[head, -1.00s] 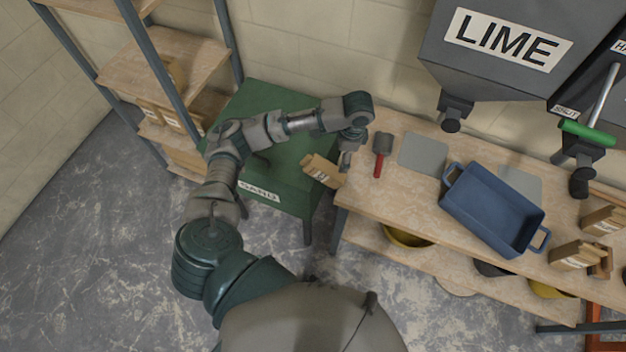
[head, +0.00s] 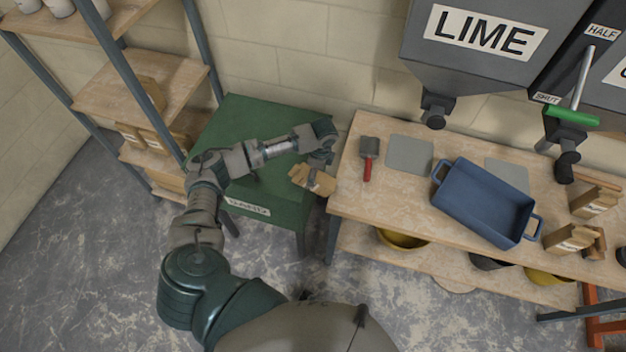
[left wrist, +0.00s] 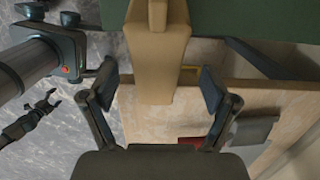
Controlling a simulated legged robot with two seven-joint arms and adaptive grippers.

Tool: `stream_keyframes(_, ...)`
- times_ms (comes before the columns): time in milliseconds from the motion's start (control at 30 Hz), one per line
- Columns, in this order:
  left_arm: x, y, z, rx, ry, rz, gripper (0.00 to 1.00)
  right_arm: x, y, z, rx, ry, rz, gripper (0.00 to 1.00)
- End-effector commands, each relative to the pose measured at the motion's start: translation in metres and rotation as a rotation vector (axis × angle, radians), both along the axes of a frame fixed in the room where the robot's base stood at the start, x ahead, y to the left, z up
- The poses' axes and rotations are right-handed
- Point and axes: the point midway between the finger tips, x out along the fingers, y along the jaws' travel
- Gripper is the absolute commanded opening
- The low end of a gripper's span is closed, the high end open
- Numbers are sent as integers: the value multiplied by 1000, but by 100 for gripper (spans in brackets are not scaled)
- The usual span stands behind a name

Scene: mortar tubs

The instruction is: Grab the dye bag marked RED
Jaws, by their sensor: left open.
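A tan paper bag (head: 323,184) is at the right end of the green sand bin, close to the bench's left end. My left gripper (head: 317,170) is right at this bag and partly covers it. In the left wrist view the bag (left wrist: 157,60) lies between the two spread fingers, with a gap on each side. The left gripper is open and holds nothing. No readable RED mark shows. More tan bags stand on the bench at right, one (head: 570,240) near the blue tub and another (head: 596,203) behind it; their labels are too small to read. My right gripper is out of view.
The wooden bench (head: 350,205) carries a red-handled tool (head: 368,158), a grey plate (head: 409,154) and a blue tub (head: 485,203). The lime hopper (head: 490,40) hangs above. A shelf rack (head: 140,85) with boxes stands left of the green bin (head: 262,118).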

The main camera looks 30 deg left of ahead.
Motion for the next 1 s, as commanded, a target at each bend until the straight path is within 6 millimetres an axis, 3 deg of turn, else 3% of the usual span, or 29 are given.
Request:
stream_keyframes(233,-3,2,-26,5,1,0,86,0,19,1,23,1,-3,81)
stream_keyframes(400,-4,4,-49,2,0,0,86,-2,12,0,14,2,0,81)
stream_keyframes(667,-4,8,-53,-1,-2,-1,86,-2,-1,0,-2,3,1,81)
stream_keyframes(767,-4,9,-53,-1,-2,-1,66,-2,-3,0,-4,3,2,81)
stream_keyframes(1000,-4,8,-53,1,-2,0,6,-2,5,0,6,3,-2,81)
